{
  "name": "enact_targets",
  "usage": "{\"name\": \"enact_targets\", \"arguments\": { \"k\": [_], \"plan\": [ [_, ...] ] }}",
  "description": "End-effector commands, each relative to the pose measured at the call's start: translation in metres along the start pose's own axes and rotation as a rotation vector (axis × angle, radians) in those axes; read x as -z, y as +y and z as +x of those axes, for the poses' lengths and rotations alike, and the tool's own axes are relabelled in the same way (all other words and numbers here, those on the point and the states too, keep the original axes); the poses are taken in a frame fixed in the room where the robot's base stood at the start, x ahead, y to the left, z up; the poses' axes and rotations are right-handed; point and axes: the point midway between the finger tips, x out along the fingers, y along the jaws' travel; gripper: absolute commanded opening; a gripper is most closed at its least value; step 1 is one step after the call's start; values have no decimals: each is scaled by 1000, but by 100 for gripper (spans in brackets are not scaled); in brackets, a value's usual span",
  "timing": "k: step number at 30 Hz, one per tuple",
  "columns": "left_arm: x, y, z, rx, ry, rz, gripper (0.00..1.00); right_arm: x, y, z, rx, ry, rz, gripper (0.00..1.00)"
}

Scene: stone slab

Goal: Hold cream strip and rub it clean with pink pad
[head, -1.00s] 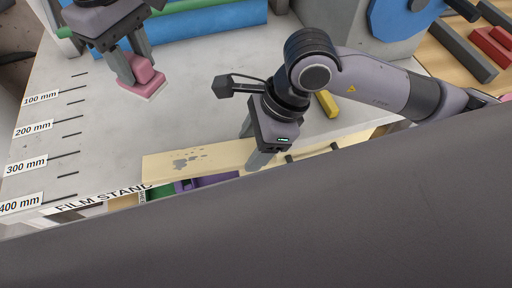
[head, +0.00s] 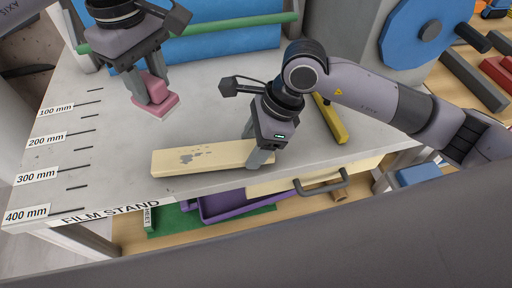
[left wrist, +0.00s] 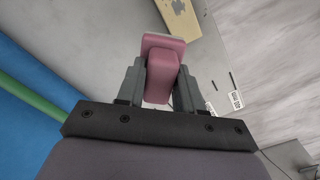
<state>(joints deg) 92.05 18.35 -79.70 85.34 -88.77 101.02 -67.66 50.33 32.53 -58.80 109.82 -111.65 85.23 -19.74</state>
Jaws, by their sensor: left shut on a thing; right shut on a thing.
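The cream strip (head: 215,158) lies on the stone slab near its front edge, with dark grey smudges on its left part. My right gripper (head: 258,155) is shut on the strip toward its right end. My left gripper (head: 151,99) is shut on the pink pad (head: 160,106) and holds it above the slab, behind and left of the strip. In the left wrist view the pad (left wrist: 163,60) sits between the fingers, and the smudged part of the strip (left wrist: 178,15) shows beyond it at the top.
A yellow bar (head: 331,119) lies right of my right gripper. A blue roll (head: 225,45) and green rod (head: 260,25) are at the back. Below the front edge are a purple tray (head: 235,204) and a drawer handle (head: 322,183). The slab's left, with ruler marks (head: 78,157), is clear.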

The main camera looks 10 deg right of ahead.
Motion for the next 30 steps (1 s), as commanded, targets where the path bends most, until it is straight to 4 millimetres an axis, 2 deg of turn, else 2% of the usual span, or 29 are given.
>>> {"name": "enact_targets", "arguments": {
  "k": [18, 30],
  "plan": [
    [0, 0, 0, -1, 0, 0, 0, -2, -35, 6, 1, -3, -1, 9],
    [0, 0, 0, -1, 0, 0, 0, -2, -38, 6, 1, -4, -2, 9]
  ]
}}
